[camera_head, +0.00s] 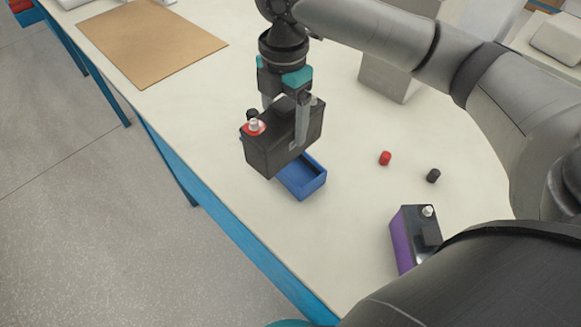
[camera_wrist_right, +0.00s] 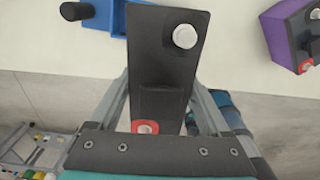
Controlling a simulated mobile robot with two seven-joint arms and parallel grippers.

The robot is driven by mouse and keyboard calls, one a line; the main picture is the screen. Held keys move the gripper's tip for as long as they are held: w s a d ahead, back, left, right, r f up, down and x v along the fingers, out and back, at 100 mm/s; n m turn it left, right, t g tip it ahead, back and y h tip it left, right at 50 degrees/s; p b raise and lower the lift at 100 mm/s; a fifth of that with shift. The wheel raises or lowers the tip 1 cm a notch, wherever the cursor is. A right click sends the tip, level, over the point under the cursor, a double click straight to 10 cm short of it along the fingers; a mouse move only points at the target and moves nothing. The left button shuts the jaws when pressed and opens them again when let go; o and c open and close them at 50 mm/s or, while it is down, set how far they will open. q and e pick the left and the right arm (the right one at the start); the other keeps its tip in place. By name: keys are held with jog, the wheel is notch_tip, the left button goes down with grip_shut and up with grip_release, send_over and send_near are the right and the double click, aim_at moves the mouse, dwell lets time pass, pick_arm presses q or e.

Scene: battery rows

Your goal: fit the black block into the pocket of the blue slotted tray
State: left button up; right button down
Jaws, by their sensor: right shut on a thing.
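The black block (camera_head: 270,150) is shaped like a battery, with two light terminal posts on top, one ringed in red. My right gripper (camera_head: 290,122) is shut on it and holds it roughly upright. The block also fills the middle of the right wrist view (camera_wrist_right: 165,65). The blue slotted tray (camera_head: 308,187) is on the table, below and partly behind the block in the head view. The block hides part of its pocket, and the gap between them is hard to judge. The tray also shows at the top left of the wrist view (camera_wrist_right: 110,22). My left gripper is not in view.
A purple and black battery (camera_head: 404,240) stands at the right front. A red cap (camera_head: 385,158) and a black cap (camera_head: 433,176) lie right of the tray. A brown board (camera_head: 150,42) lies at the far left. A grey box (camera_head: 390,78) stands behind. The table edge runs close left.

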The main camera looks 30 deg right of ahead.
jog(key=n, duration=0.3)
jog(key=w+n, duration=0.1)
jog(key=shift+w+d+f, duration=0.1)
jog(key=shift+d+f, duration=0.15)
jog(key=shift+d, duration=0.05)
jog(key=n, duration=0.3)
jog(key=w+f+n, duration=0.1)
jog(key=shift+d+n, duration=0.35)
jog(key=shift+n, duration=0.05)
jog(key=n, duration=0.2)
jog(key=w+d+n, duration=0.1)
jog(key=n, duration=0.1)
jog(key=shift+f, duration=0.35)
jog(key=n, duration=0.3)
jog(key=shift+w+d+f+n, duration=0.3)
jog(key=shift+f+n, duration=0.05)
jog(key=shift+n, duration=0.05)
jog(key=b, duration=0.3)
send_over(291, 169)
jog(key=shift+w+f, duration=0.15)
jog(key=shift+f, duration=4.85)
grip_release()
jog(key=shift+f, duration=0.25)
jog(key=shift+r, duration=0.1)
notch_tip(291, 169, up, 12)
jog(key=p, duration=0.3)
